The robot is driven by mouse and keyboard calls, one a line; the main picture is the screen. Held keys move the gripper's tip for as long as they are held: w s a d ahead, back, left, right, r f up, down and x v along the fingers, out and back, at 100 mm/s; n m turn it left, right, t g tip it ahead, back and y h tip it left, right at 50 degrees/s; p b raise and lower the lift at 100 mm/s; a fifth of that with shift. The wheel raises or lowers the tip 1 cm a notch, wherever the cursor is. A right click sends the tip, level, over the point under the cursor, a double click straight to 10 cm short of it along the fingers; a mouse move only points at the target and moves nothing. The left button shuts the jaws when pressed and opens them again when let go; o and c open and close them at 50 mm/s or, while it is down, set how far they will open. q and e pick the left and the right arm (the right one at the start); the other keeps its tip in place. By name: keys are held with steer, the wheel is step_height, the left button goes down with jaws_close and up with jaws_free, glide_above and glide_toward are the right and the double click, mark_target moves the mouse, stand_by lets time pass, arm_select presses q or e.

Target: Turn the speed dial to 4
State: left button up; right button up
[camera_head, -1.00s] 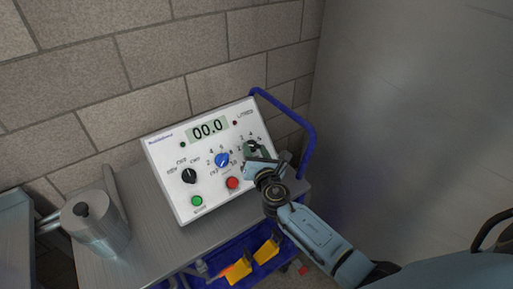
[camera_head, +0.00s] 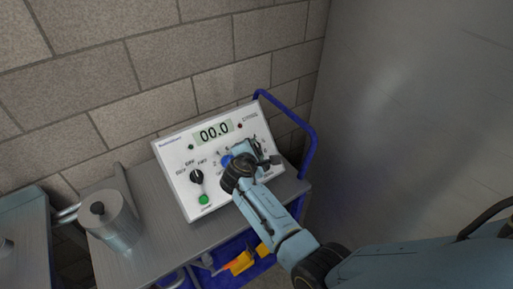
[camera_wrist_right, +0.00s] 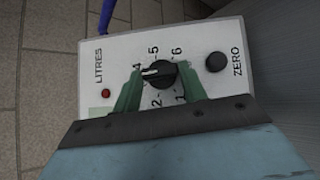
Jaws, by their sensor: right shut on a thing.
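The white control panel (camera_head: 178,158) stands tilted on the trolley, its display reading 00.0. A black dial (camera_wrist_right: 162,74) with a ring of numbers sits beside the LITRES lamp in the right wrist view. Its white mark points left, at or close to the 4. Numbers 1, 2, 5 and 6 also show; a finger hides the 3. No speed label is readable. My right gripper (camera_head: 260,146) covers this dial in the head view. Its two green fingers are shut on the dial's sides in the wrist view. My left gripper is out of view.
A black knob marked ZERO (camera_wrist_right: 216,62) is close beside the right finger. My right wrist partly covers the blue dial (camera_head: 226,161). A black selector (camera_head: 196,176) and green button (camera_head: 204,199) are clear. A metal canister (camera_head: 110,220) stands left; a blue rail (camera_head: 312,140) curves at right.

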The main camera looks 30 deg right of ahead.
steer(key=m+g+p, duration=0.1)
steer(key=m+g, duration=0.1)
steer(key=m, duration=0.1)
steer(key=shift+w+r+p, duration=0.2)
steer(key=shift+r+p, duration=0.1)
steer(key=shift+p, duration=0.05)
steer(key=shift+w+m+g+y+p, duration=0.1)
steer(key=shift+m+g+y+p, duration=0.5)
steer(key=shift+m+g, duration=0.45)
steer(key=shift+m, duration=0.25)
steer(key=shift+d, duration=0.1)
steer(key=o, duration=1)
steer(key=p+v, duration=0.1)
steer(key=v, duration=1.2)
steer(key=shift+r, duration=0.15)
